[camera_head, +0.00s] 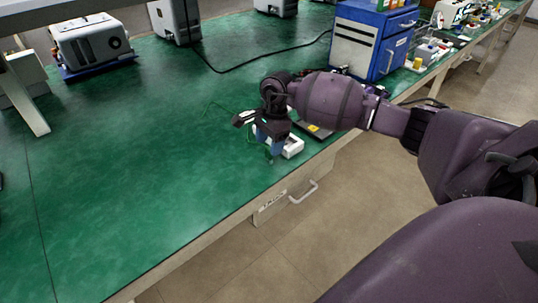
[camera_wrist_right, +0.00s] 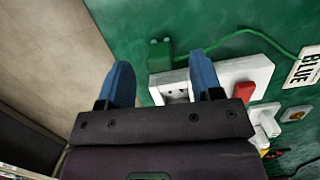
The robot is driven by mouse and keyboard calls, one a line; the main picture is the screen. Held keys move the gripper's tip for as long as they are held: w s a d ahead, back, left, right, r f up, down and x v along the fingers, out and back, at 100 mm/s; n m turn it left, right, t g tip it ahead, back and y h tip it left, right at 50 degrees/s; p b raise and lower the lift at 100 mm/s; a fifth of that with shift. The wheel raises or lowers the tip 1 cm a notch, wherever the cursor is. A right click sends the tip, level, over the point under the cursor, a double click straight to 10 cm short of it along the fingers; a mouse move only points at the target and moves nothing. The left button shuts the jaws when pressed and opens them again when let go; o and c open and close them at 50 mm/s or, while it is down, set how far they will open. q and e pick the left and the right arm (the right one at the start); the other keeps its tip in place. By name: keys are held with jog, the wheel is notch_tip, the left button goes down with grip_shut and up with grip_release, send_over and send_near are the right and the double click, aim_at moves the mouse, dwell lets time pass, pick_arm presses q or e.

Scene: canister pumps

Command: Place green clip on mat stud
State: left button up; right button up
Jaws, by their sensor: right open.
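In the right wrist view a small green block with two prongs and a green wire, which looks like the green clip (camera_wrist_right: 160,55), lies at the edge of a white power strip (camera_wrist_right: 236,78). My right gripper (camera_wrist_right: 160,66) is open, its blue fingers on either side of the clip in the picture; whether they touch it I cannot tell. In the head view my right gripper (camera_head: 272,152) points down near the bench's front edge and hides the clip. A small grey piece with an orange centre (camera_wrist_right: 296,114) may be the mat stud; I cannot be sure. My left gripper is not in view.
The power strip (camera_head: 293,148) has a red switch (camera_wrist_right: 243,91). A dark mat (camera_head: 322,133) with a yellow mark lies behind it. A white tag reading BLUE (camera_wrist_right: 305,68) lies by the wire. The green bench (camera_head: 130,180) is clear at left; a blue cabinet (camera_head: 375,40) stands behind.

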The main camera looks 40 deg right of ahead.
notch_tip(320, 180, down, 5)
jog(key=shift+a+r, duration=0.1)
jog(key=shift+a, duration=0.05)
jog(key=shift+r, duration=0.1)
jog(key=c, duration=1.1)
